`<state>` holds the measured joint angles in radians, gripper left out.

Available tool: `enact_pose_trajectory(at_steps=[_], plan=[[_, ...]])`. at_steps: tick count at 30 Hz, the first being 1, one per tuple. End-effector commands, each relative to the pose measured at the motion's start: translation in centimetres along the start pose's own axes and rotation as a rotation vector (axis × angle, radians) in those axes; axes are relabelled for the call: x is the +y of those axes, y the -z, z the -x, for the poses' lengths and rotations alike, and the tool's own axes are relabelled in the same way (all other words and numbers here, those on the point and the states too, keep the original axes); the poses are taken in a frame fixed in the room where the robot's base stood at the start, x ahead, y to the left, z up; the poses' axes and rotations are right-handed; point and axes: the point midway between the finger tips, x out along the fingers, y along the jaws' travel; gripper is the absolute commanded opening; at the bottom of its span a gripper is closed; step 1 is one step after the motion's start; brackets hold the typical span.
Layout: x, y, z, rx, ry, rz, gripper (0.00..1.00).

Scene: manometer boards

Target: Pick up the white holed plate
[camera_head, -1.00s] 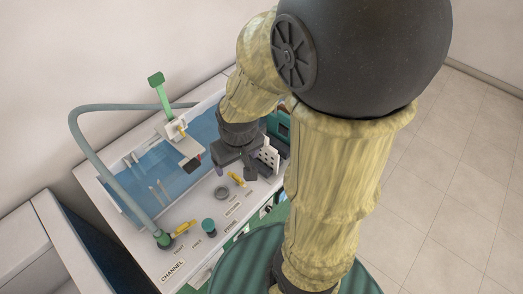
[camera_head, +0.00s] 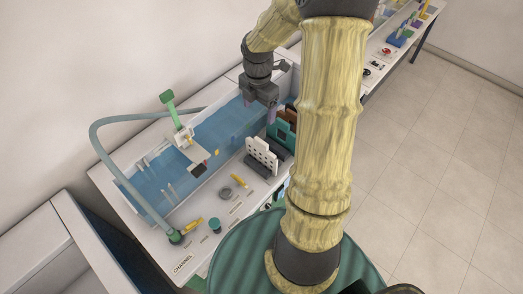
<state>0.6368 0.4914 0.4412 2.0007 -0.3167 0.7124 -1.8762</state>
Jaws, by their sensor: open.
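The white holed plate (camera_head: 265,152) stands upright in a dark rack on the front ledge of the water channel, its rows of holes facing the lower left. My gripper (camera_head: 260,112) is open and empty. In the picture it is above the plate, over the far right end of the channel, and apart from the plate. The plate's lower edge is hidden by the dark rack.
Teal and brown plates (camera_head: 279,133) stand right behind the white one. The blue water channel (camera_head: 180,180) has a green-handled carriage (camera_head: 183,135) across it. A grey ring (camera_head: 225,193), yellow pieces (camera_head: 240,181) and a teal knob (camera_head: 214,225) sit on the ledge. A hose (camera_head: 125,185) arches at left.

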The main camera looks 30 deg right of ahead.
Motion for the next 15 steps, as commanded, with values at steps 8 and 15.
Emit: enact_pose_trajectory(at_steps=[8,15], plan=[[0.08,-0.43,0.06,0.004,0.001,0.046,0.80],[0.03,-0.36,-0.77,0.006,0.004,0.044,0.80]])
